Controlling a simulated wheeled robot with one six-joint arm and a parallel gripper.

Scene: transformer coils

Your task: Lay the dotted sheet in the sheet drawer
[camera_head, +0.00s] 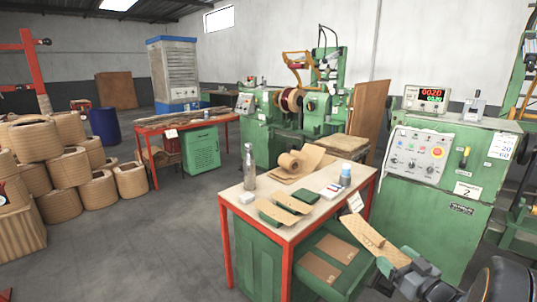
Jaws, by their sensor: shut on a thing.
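My gripper (398,272) reaches in from the lower right and is shut on a tan sheet (372,238). Small marks show on the sheet, but they are too small to tell clearly as dots. It is held tilted, to the right of the open green drawer (345,292) and above its level. The drawer sits under the red-edged worktable, with brown sheets (322,267) lying in two parts of it. The gripper's fingertips are partly hidden by the sheet and my arm.
The worktable (290,228) carries curved brown and green pieces (275,213), a paper roll (290,163), a metal bottle (249,167) and a blue-capped can (345,174). A green control cabinet (450,215) stands close on the right. Open floor (150,245) lies to the left.

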